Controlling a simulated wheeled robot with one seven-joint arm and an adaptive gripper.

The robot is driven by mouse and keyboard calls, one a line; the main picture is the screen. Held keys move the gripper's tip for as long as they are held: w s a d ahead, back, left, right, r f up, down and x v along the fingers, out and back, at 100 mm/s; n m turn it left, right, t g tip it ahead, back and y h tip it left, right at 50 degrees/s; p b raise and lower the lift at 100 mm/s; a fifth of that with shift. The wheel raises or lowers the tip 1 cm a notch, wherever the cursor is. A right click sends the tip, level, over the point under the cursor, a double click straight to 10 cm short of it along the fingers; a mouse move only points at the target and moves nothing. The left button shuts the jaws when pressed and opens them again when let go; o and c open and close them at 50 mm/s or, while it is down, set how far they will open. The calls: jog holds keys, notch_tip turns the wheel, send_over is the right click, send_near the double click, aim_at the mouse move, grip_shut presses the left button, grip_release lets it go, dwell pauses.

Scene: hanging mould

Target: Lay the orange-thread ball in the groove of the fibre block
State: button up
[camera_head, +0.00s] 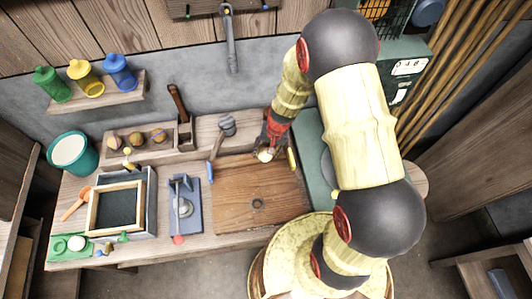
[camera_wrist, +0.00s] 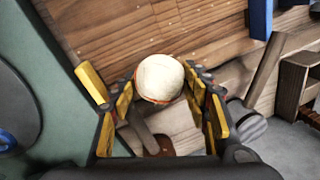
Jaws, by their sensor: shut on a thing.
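My gripper (camera_head: 268,150) is shut on a cream-white ball (camera_wrist: 159,76), above the back part of the wooden board. An orange line shows along the ball's lower edge in the wrist view, between the yellow-padded fingers. The ball (camera_head: 265,156) shows small and pale under the gripper in the head view. I cannot surely pick out the fibre block or its groove.
The brown wooden board (camera_head: 235,207) has a small round hole and a bare top. A hammer (camera_head: 219,137) lies close left of my gripper.

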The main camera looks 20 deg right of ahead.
notch_tip(320, 180, down, 6)
jog(key=b, duration=0.4)
jog(key=shift+w, duration=0.15)
jog(key=shift+f+b, duration=0.8)
jog(key=shift+b, duration=0.15)
jog(key=shift+s+f, duration=0.15)
jog(key=shift+s, duration=0.05)
jog(key=o, duration=1.3)
jog(key=r, duration=0.4)
jog(key=d+r, duration=0.1)
jog(key=r, duration=0.3)
jog(key=s+d+r, duration=0.1)
jog(key=r, duration=0.3)
jog(key=shift+s, duration=0.1)
jog(key=shift+f, duration=0.1)
